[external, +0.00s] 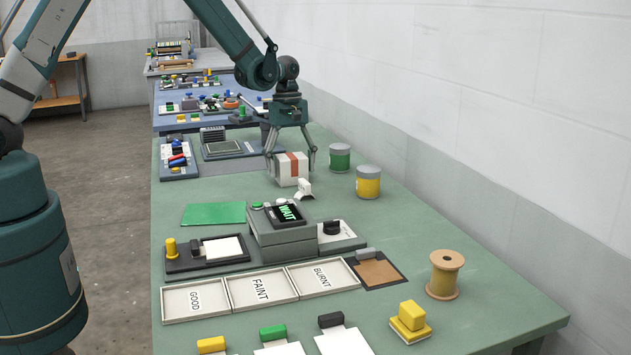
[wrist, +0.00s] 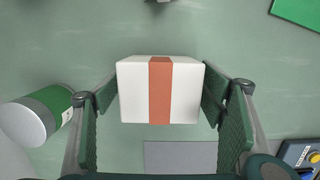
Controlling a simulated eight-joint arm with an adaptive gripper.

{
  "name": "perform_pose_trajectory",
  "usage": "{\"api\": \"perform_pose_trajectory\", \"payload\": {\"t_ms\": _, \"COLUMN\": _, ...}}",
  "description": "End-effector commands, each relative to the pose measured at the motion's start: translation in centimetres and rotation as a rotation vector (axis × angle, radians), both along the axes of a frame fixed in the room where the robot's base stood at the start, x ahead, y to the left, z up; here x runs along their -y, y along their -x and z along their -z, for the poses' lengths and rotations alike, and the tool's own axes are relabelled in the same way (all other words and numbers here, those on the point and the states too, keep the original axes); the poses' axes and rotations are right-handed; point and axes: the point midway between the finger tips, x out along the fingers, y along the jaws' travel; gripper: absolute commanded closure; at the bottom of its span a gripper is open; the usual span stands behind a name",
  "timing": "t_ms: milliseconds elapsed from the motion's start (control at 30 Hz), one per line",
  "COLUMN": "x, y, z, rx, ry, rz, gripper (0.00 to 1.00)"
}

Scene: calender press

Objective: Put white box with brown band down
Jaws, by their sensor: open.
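The white box with brown band (external: 285,170) is on or just above the green table, behind the grey device with the lit display. In the wrist view the box (wrist: 188,92) lies between my fingers, its reddish-brown band running down the middle. My gripper (external: 290,160) points down around the box. Its fingers are open, one at each side; in the wrist view my gripper (wrist: 160,105) shows a gap at the left pad, while the right pad is close to the box. I cannot tell whether the underside touches the table.
A green-banded can (external: 340,157) and a yellow can (external: 368,182) stand right of the box. A small white object (external: 304,189) is just in front of it. The grey device (external: 283,232) and a green mat (external: 214,214) lie nearer.

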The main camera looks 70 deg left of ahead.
Motion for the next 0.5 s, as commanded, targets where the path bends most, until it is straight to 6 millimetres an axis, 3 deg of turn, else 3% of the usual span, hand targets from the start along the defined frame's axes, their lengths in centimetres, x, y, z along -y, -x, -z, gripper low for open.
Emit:
{"api": "perform_pose_trajectory", "payload": {"t_ms": 267, "x": -0.1, "y": 0.0, "z": -1.0, "rx": 0.000, "ry": 0.000, "rz": 0.000, "gripper": 0.31}}
{"api": "perform_pose_trajectory", "payload": {"t_ms": 500, "x": -0.5, "y": 0.0, "z": -3.8, "rx": 0.000, "ry": 0.000, "rz": 0.000, "gripper": 0.31}}
